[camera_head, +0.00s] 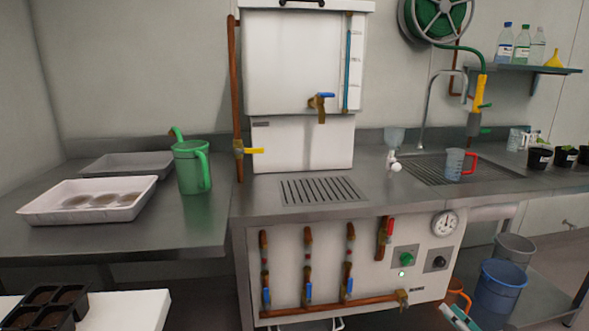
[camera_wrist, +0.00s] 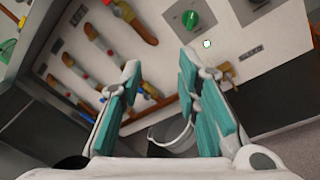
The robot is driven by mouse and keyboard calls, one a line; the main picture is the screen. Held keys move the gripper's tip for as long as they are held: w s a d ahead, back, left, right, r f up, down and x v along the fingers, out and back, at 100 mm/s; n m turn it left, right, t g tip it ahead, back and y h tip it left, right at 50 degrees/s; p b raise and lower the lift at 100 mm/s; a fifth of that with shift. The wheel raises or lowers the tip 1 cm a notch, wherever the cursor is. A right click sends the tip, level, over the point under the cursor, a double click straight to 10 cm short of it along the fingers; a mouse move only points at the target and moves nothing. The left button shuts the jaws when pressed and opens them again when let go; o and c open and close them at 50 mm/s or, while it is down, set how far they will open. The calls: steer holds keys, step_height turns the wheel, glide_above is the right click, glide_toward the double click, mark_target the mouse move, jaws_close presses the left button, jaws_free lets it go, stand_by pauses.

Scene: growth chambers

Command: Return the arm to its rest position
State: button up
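My gripper (camera_wrist: 159,62) is open and empty in the wrist view, its two teal-padded fingers spread apart. It faces the white front panel (camera_wrist: 230,45) of the boiler unit, with its copper pipes and green knob (camera_wrist: 190,18), without visible contact. In the head view, only a teal and white tip of my gripper (camera_head: 460,318) shows at the bottom edge, in front of the panel's lower right. The rest of my arm is out of view there.
A steel counter (camera_head: 120,238) holds a green watering jug (camera_head: 192,168), a white tray (camera_head: 90,212) and a clear red-handled jug (camera_head: 454,164). Buckets, including a blue one (camera_head: 500,290), stand low at right. A black pot tray (camera_head: 45,308) is at lower left.

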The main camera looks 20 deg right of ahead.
steer(key=w+a+r+n+g+y, duration=0.2)
steer(key=w+a+r+n+y, duration=0.25)
steer(key=a+r+n, duration=0.3)
steer(key=w+a+r+n+g+y, duration=0.2)
steer(key=w+a+r+n+y, duration=0.1)
steer(key=a+r+n+y, duration=0.4)
steer(key=s+a+r+n+g, duration=0.2)
steer(key=a+r+n+g, duration=0.25)
steer(key=a, duration=0.35)
steer(key=s+a+r+n+g, duration=0.25)
steer(key=a+n+g, duration=0.2)
steer(key=a, duration=0.35)
steer(key=s+a+r+n+g, duration=0.2)
steer(key=a+r+n+g, duration=0.15)
steer(key=a+n, duration=0.3)
steer(key=s+a+r+n+h, duration=0.25)
steer(key=s+n+h, duration=0.25)
steer(key=s+n, duration=0.4)
steer(key=s+a+r+n+h, duration=0.25)
steer(key=s+n+h, duration=0.3)
steer(key=s, duration=0.65)
step_height(320, 180, up, 20)
steer(key=t+p, duration=0.2)
steer(key=p, duration=1.5)
steer(key=shift+w+d+t+y+p, duration=0.3)
steer(key=shift+t+p, duration=0.05)
steer(key=shift+p, duration=0.05)
steer(key=shift+n, duration=0.25)
